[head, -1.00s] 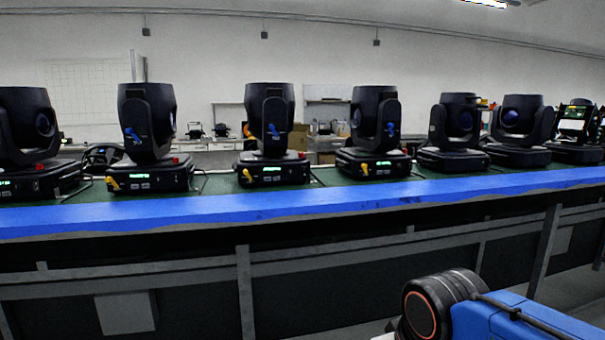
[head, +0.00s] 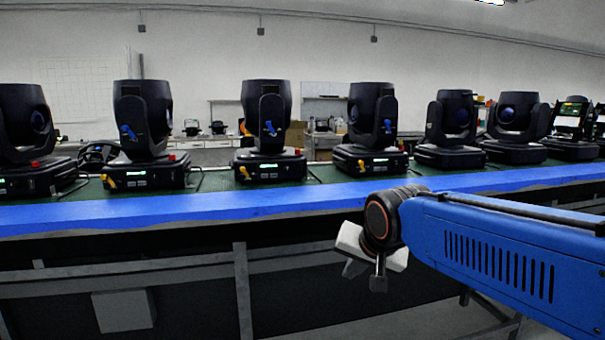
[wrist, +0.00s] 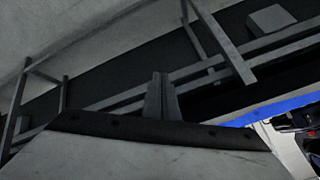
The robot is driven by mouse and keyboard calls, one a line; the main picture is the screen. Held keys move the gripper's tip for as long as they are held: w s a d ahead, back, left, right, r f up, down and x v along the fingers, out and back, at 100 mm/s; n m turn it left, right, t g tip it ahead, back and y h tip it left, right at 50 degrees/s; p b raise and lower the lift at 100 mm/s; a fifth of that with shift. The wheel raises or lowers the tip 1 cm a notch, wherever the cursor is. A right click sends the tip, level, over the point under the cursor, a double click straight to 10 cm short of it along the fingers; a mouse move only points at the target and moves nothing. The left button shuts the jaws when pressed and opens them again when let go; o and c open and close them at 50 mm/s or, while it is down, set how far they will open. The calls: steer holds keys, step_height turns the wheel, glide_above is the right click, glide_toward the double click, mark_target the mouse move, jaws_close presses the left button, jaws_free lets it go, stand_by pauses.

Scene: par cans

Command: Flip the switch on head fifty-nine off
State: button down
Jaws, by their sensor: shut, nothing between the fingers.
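Several black moving heads stand in a row on the bench in the head view, among them the left one (head: 24,130), the second (head: 141,120), the third (head: 266,118) and the fourth (head: 372,118). Their bases have small green displays too small to read, so I cannot tell which is head fifty-nine. Small red parts show on some bases, such as the second head's red part (head: 172,157); switch positions are unreadable. My gripper (head: 378,284) hangs in front of the bench, below its blue edge, empty and apart from all heads. Its closed fingers (wrist: 160,80) show in the wrist view.
The bench's blue front edge (head: 150,212) runs across the head view. Grey frame legs (head: 243,290) and rails lie below it. Yellow plugs (head: 108,181) stick out from some bases. The wrist view faces the underframe, with the blue edge (wrist: 270,112) at right.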

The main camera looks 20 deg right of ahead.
steer(key=w+r+m+t, duration=0.1)
steer(key=w+r+m, duration=0.3)
steer(key=w+r, duration=0.2)
steer(key=w+r+m+t, duration=0.2)
steer(key=w+r+m, duration=0.2)
steer(key=w, duration=0.7)
steer(key=w+r+m+t, duration=0.2)
steer(key=w+r+m, duration=0.1)
steer(key=w+r, duration=0.5)
steer(key=shift+w+d+m, duration=0.25)
steer(key=shift+w+m, duration=0.15)
steer(key=shift+w, duration=0.2)
glide_toward(299, 174)
steer(key=w+f, duration=0.2)
steer(key=shift+w+f, duration=0.2)
steer(key=shift+w, duration=0.15)
steer(key=shift+w+d, duration=0.1)
steer(key=shift+w, duration=0.7)
steer(key=shift+f, duration=0.1)
steer(key=shift+w+f, duration=0.1)
steer(key=shift+w, duration=0.1)
